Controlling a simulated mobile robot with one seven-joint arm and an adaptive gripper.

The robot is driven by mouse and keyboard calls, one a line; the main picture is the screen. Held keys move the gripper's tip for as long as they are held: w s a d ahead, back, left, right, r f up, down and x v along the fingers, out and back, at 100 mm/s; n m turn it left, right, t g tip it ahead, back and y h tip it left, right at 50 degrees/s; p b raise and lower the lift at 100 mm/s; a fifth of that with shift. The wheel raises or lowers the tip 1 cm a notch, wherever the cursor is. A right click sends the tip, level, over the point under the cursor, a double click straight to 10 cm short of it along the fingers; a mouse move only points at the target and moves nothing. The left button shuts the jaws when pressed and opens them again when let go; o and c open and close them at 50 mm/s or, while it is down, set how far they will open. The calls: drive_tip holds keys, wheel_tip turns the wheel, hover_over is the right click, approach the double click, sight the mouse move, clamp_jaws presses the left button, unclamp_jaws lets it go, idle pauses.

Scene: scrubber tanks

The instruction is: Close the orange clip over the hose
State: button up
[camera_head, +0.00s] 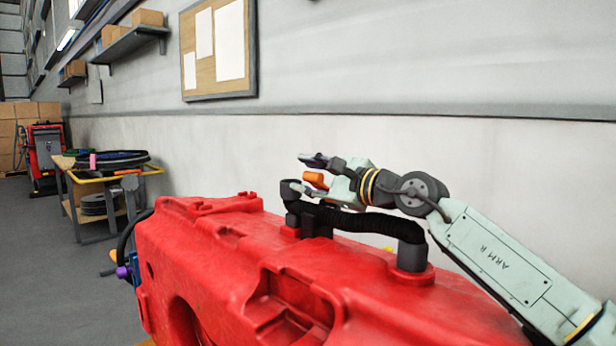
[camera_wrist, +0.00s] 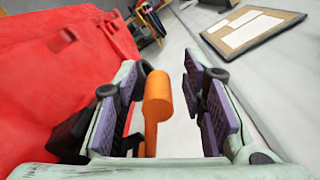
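The orange clip (camera_head: 316,181) stands up above the black ribbed hose (camera_head: 365,221), on top of the red tank (camera_head: 235,245). My gripper (camera_head: 300,174) is at the hose's far left end, with one finger above the clip and one below it in the head view. In the wrist view the clip (camera_wrist: 157,105) shows as an orange bar with a rounded end, between the two purple-padded fingers. It is close to the left finger, with a clear gap to the right finger. The fingers are wide apart. The clip's base is hidden in both views.
A pale wall (camera_head: 480,155) runs close behind the tank and my arm. A pinboard (camera_head: 218,50) hangs on it. A yellow-edged cart (camera_head: 85,178) with coiled hoses stands at the left. Grey floor (camera_head: 60,265) is open left of the tank.

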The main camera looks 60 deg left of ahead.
wheel_tip(320, 180, up, 10)
drive_tip(key=shift+f, duration=0.1)
idle(0.4)
